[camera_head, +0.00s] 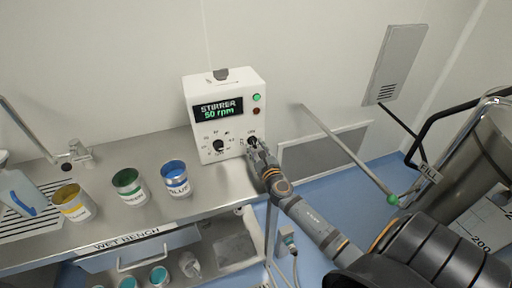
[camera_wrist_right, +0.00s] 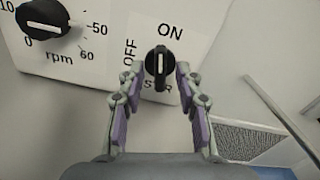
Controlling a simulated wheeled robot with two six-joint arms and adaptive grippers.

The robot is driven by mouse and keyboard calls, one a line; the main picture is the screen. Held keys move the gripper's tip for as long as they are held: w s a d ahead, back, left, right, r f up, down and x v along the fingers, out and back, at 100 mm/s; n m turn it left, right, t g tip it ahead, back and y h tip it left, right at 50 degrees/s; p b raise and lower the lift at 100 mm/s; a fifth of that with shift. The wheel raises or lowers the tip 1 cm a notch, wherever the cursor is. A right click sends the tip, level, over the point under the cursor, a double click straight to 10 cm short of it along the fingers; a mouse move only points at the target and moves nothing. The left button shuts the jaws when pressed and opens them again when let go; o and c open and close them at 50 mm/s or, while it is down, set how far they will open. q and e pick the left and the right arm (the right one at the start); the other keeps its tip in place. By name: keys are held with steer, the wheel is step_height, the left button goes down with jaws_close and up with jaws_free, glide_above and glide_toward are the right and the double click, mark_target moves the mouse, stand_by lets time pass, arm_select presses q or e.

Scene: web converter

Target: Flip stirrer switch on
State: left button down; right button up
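The stirrer box (camera_head: 226,112) is white and stands at the right end of the wet bench. Its display reads "STIRRER 50 rpm". The black stirrer switch (camera_wrist_right: 160,62) is a rotary knob between the labels "OFF" at its left and "ON" above. Its white mark stands upright, towards "ON". My right gripper (camera_wrist_right: 157,84) has its two fingers apart, one on each side of the switch, very near it; I cannot tell whether they touch it. In the head view the right gripper (camera_head: 256,152) covers most of the switch. My left gripper is not in view.
The speed knob (camera_wrist_right: 43,16) is left of the switch. Yellow (camera_head: 73,203), green (camera_head: 129,187) and blue (camera_head: 175,178) cans stand on the bench (camera_head: 225,187). A metal rod (camera_head: 345,153) and a large steel vessel (camera_head: 470,150) are at the right.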

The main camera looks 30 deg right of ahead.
steer(key=shift+c, duration=1.1)
steer(key=c, duration=0.4)
jaws_close()
steer(key=shift+m, duration=1.2)
steer(key=shift+m+b, duration=0.3)
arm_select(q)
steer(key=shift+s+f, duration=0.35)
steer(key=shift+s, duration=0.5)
